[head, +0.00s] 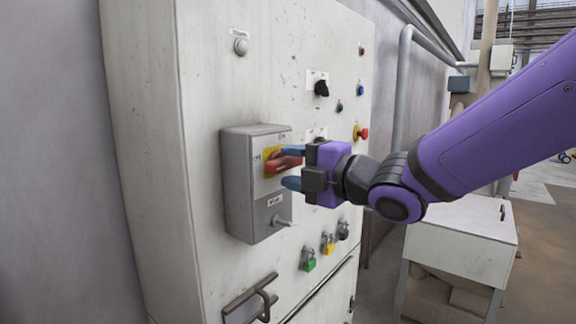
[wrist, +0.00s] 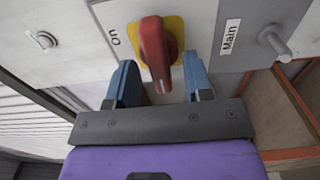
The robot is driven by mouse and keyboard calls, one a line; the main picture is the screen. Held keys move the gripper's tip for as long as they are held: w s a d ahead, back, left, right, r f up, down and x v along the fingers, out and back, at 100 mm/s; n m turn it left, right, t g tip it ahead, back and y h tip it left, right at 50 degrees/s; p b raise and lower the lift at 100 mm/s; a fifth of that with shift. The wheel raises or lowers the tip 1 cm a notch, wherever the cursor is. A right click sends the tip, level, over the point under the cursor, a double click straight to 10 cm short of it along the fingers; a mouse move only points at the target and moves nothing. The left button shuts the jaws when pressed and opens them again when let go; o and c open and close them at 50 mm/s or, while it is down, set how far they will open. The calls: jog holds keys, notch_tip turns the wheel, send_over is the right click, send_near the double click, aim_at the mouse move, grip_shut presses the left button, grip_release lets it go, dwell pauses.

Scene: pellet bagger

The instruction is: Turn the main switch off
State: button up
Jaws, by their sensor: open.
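The main switch is a red rotary handle (head: 283,164) on a yellow plate, on the front of a grey box (head: 238,190) fixed to the cabinet. In the wrist view the red handle (wrist: 155,52) points toward my gripper, with the yellow plate (wrist: 174,28) behind it and a "Main" label (wrist: 230,37) beside it. My gripper (head: 291,167) is open at the switch, its blue fingers on either side of the handle. The fingers also show in the wrist view (wrist: 160,82), with gaps between them and the handle. The end of the handle lies between them.
A metal peg (head: 281,221) sticks out of the grey box below the switch. The white cabinet (head: 190,90) also carries a black knob (head: 321,88), a red emergency button (head: 362,133) and several padlocks (head: 327,247). A white bench (head: 462,235) stands right, below my arm.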

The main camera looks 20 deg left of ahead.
jog(key=v, duration=0.9)
jog(key=shift+d, duration=0.2)
jog(key=shift+s, duration=0.1)
jog(key=w+d+m+t+h, duration=0.3)
jog(key=d+m+t+h, duration=0.3)
jog(key=d+m+h, duration=1.3)
jog(key=s+d+f+m+g+y, duration=0.1)
jog(key=s+d+f+m+g, duration=0.2)
jog(key=s+d+m, duration=0.3)
jog(key=s+d+f+m+g+y, duration=0.1)
jog(key=s+d+f+m+g, duration=0.2)
jog(key=s+d+m, duration=0.3)
jog(key=s+d+g, duration=0.1)
jog(key=s+d, duration=0.3)
jog(key=s, duration=0.1)
jog(key=shift+s+f+m+g, duration=0.2)
jog(key=shift+f+m+g, duration=0.1)
jog(key=shift+f, duration=0.1)
